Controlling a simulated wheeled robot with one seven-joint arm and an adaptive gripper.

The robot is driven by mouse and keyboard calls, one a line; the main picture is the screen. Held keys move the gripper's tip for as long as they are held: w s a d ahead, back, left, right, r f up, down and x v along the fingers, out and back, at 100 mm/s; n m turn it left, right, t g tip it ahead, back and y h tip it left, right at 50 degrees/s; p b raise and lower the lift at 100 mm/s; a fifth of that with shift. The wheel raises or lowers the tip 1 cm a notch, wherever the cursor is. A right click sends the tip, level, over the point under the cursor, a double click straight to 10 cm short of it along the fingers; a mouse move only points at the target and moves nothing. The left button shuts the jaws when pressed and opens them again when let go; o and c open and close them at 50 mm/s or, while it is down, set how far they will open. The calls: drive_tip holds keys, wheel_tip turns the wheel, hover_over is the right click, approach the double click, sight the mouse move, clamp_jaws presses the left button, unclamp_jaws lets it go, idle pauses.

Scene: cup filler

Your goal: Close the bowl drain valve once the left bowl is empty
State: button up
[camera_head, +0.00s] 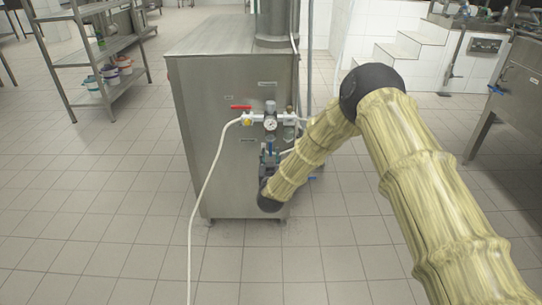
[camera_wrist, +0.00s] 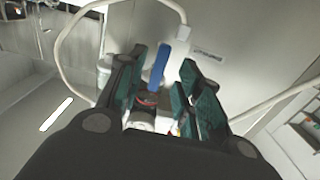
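My gripper (camera_head: 269,158) is low at the front of the steel cabinet (camera_head: 205,110), just below the gauge fittings. In the wrist view my gripper (camera_wrist: 163,62) has its two dark green fingers apart. A blue valve lever (camera_wrist: 159,67) stands in the gap between them, with visible space toward the right finger; contact with the left finger is unclear. A pipe fitting with a red ring (camera_wrist: 146,101) lies below the lever, partly hidden by the gripper. I cannot make out any bowl or whether it is empty.
A red-handled valve (camera_head: 241,107) and a round gauge (camera_head: 270,124) sit above my gripper. A white hose (camera_head: 205,190) hangs from them to the floor. A shelf rack (camera_head: 95,55) stands at the left. The tiled floor in front is clear.

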drive_tip(key=shift+w, duration=1.1)
drive_tip(key=shift+c, duration=0.2)
clamp_jaws()
drive_tip(key=shift+a+r+m+b, duration=0.3)
drive_tip(key=shift+r+m+b, duration=0.1)
drive_tip(key=shift+m, duration=2.6)
drive_tip(key=shift+a+r+m+b, duration=0.25)
drive_tip(key=shift+a+m+b, duration=0.15)
drive_tip(key=shift+m, duration=2.6)
drive_tip(key=shift+a+r+m+b, duration=0.25)
drive_tip(key=shift+r+m+b, duration=0.15)
drive_tip(key=shift+m, duration=2.6)
